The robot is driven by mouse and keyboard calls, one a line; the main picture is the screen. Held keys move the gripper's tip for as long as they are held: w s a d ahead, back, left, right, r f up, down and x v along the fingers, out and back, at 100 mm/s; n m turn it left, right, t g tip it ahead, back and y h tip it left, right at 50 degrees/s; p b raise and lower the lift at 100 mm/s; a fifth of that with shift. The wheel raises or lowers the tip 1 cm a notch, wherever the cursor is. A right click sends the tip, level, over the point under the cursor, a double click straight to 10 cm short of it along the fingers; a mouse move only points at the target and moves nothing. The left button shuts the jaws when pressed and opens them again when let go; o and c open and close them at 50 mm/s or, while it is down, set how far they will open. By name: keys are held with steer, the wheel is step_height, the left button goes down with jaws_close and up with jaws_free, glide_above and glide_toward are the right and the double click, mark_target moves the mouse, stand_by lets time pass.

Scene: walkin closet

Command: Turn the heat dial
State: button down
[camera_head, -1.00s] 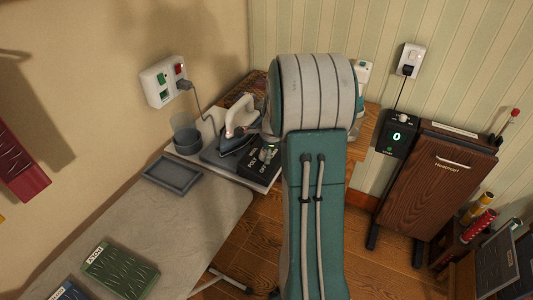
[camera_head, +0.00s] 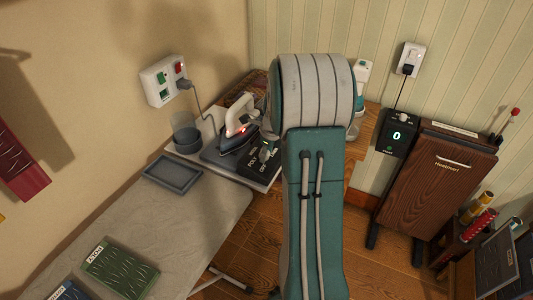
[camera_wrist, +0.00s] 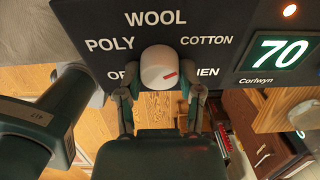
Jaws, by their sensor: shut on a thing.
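The heat dial (camera_wrist: 159,66) is a round white knob with a red mark, on a dark panel (camera_wrist: 222,18) in the wrist view. My gripper (camera_wrist: 159,88) is shut on the dial, one finger on each side. In the head view the panel (camera_head: 256,168) shows beside my arm, which hides part of it.
A clothes iron (camera_head: 240,121) stands behind the panel, with a grey cup (camera_head: 187,138) to its left. An empty grey tray (camera_head: 172,174) lies on the ironing board (camera_head: 190,215). A wooden press (camera_head: 435,180) stands at right, beside a black box (camera_head: 397,134) reading 0.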

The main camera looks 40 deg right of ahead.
stand_by(0.3)
steer(key=shift+c, duration=1.3)
jaws_free()
steer(key=shift+f, duration=0.1)
step_height(320, 180, up, 12)
steer(key=s, duration=0.1)
steer(key=shift+s+d, duration=0.35)
steer(key=shift+d, duration=0.05)
steer(key=shift+f, duration=0.1)
